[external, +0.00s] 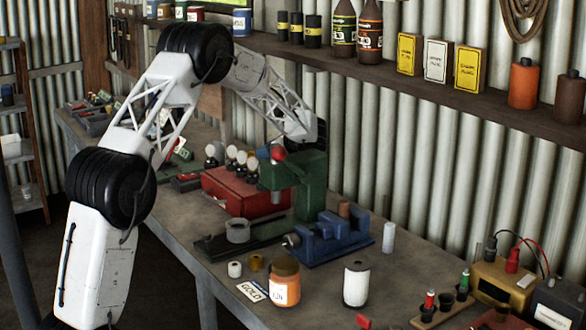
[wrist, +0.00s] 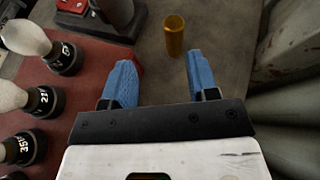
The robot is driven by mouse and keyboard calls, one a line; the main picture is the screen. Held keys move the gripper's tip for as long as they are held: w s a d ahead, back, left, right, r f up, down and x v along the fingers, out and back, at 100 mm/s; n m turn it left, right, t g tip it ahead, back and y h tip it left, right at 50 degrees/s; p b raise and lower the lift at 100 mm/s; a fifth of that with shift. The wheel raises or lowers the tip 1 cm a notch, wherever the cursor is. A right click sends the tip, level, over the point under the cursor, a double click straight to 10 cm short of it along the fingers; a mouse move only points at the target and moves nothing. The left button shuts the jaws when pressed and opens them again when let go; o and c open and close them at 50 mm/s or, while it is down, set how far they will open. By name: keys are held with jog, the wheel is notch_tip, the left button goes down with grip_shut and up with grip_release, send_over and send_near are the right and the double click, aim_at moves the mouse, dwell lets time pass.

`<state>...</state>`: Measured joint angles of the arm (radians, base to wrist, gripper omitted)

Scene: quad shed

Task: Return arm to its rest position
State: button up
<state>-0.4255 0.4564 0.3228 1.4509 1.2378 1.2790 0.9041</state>
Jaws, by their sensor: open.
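My gripper (wrist: 160,72) shows in the wrist view with two blue fingers spread apart and nothing between them. In the external view my white arm reaches over the bench, and its end is hidden behind the green press (external: 312,182). A brass cylinder (wrist: 174,35) stands on the grey bench in the wrist view, just past the fingertips and apart from them. The red box (external: 240,194) lies beside the gripper, and it also shows at the left of the wrist view (wrist: 98,103).
Several bulbs with numbered dark bases (wrist: 45,101) stand on the red box, left of the gripper. A shelf (external: 420,83) of bottles and cans runs along the corrugated wall.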

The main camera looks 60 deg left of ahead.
jog(key=s+d+r+n+t+h, duration=0.1)
jog(key=s+d+r+n+h, duration=0.1)
jog(key=s+d+r, duration=0.55)
jog(key=s+d+r+n+t+h, duration=0.15)
jog(key=s+d+r, duration=0.3)
jog(key=d, duration=0.55)
jog(key=s+d+r+n+t+h, duration=0.1)
jog(key=s+d+r+n, duration=0.1)
jog(key=s+d+r, duration=0.5)
jog(key=s+d+f+n+t+h, duration=0.1)
jog(key=s+d+f+n+h, duration=0.1)
jog(key=s+d, duration=0.8)
jog(key=s+d+f+n+t+h, duration=0.1)
jog(key=s+d+f+n+h, duration=0.1)
jog(key=s+d, duration=0.7)
jog(key=s+d+f+n+t+h, duration=0.2)
jog(key=s+d+n+h, duration=0.1)
jog(key=s+d, duration=0.7)
jog(key=shift+s+d+f+h, duration=0.25)
jog(key=shift+s+d+h, duration=0.1)
jog(key=shift+s, duration=0.9)
